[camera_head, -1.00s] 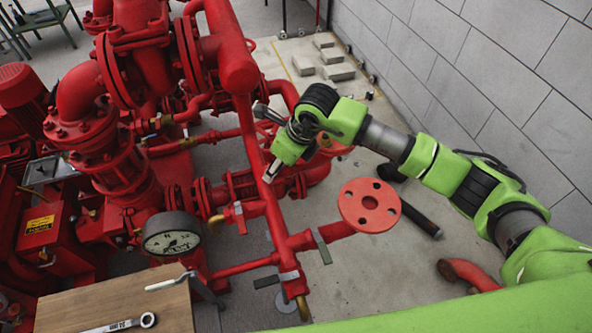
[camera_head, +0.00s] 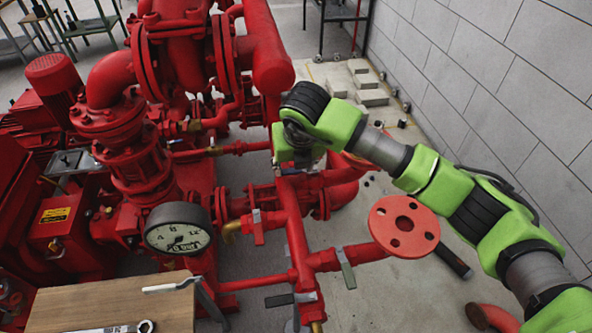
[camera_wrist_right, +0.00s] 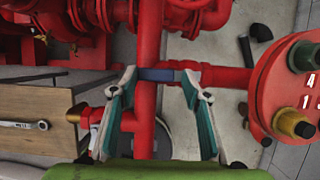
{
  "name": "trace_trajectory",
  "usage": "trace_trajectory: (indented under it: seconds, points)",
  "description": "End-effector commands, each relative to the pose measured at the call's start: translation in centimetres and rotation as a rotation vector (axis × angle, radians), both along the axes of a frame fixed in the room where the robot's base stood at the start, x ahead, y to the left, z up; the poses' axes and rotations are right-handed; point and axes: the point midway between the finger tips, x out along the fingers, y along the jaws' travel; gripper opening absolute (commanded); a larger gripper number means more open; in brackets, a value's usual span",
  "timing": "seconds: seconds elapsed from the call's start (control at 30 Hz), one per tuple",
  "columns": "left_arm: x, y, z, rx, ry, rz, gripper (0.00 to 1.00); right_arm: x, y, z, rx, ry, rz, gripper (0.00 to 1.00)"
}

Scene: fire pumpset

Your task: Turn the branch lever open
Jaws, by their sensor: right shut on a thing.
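My right gripper (camera_head: 290,163) is over the red upright pipe, seen from behind its green wrist, which hides its fingertips in the head view. In the right wrist view, its two teal-lined fingers (camera_wrist_right: 160,76) close on both ends of a dark blue branch lever (camera_wrist_right: 160,75) lying crosswise over the red pipe. In the head view that lever is hidden behind the gripper. My left gripper is not in view.
A red flange (camera_head: 403,226) on a side branch stands right of the pipe, with a grey lever (camera_head: 346,268) beside it. A pressure gauge (camera_head: 179,229) and a wooden table (camera_head: 130,305) are to the left. A grey wall (camera_head: 480,70) is at the right.

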Motion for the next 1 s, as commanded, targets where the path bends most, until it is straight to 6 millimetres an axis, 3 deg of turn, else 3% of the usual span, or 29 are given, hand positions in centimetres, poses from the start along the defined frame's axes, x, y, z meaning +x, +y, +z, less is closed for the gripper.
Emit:
trace_trajectory:
  seconds: [0.5, 0.53, 0.6, 1.0]
  points:
    - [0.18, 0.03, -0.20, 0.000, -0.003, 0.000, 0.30, 0.01, 0.04, -0.10, 0.001, 0.004, -0.023, 0.05]
    - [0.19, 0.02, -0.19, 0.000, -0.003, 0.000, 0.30, 0.01, 0.04, -0.10, 0.001, 0.004, -0.023, 0.46]
    - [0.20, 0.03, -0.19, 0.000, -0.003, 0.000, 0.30, 0.02, 0.05, -0.10, 0.001, 0.004, -0.023, 0.60]
    - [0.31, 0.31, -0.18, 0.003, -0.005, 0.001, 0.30, -0.06, 0.01, 0.40, 0.001, 0.001, -0.020, 0.60]
